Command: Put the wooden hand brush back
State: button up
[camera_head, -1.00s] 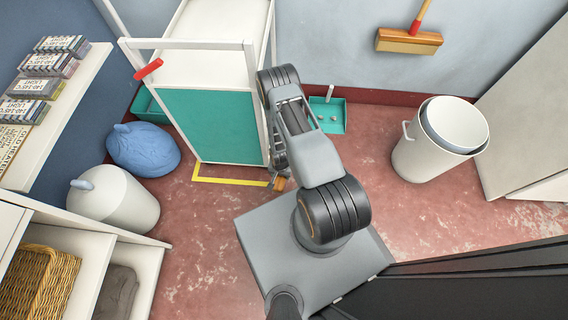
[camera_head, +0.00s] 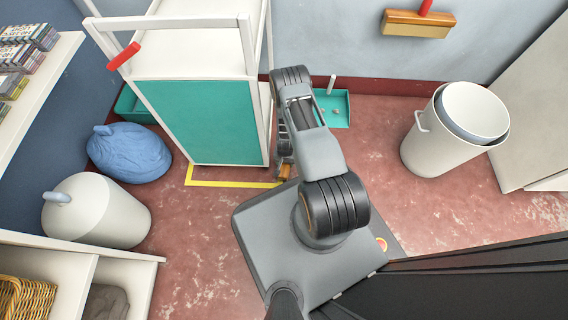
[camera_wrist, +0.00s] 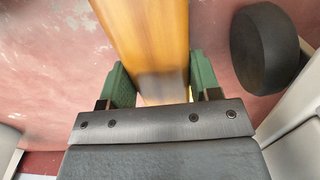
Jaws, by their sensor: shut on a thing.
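The wooden hand brush (camera_wrist: 152,40) shows in the wrist view as a smooth orange-brown wooden piece between the green finger pads. My gripper (camera_wrist: 160,82) is shut on it. In the head view only a small orange-brown end of the brush (camera_head: 285,171) shows low beside the cart, near the yellow floor line. My arm hides most of my gripper there. The brush's bristles and far end are not visible.
A white cart with a teal panel (camera_head: 205,122) stands left of my arm, inside yellow floor tape (camera_head: 232,184). A teal tray (camera_head: 340,108) lies behind my arm. A white bin (camera_head: 425,150) stands right. A broom (camera_head: 418,24) hangs on the wall. Red floor is clear between.

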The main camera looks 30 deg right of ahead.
jog(key=shift+d+f, duration=0.1)
jog(key=shift+f, duration=0.25)
jog(key=shift+f, duration=0.15)
jog(key=o, duration=0.8)
jog(key=shift+o, duration=0.2)
notch_tip(320, 180, up, 14)
jog(key=p, duration=0.8)
jog(key=shift+s+a, duration=0.15)
jog(key=shift+a, duration=0.2)
jog(key=shift+f, duration=0.1)
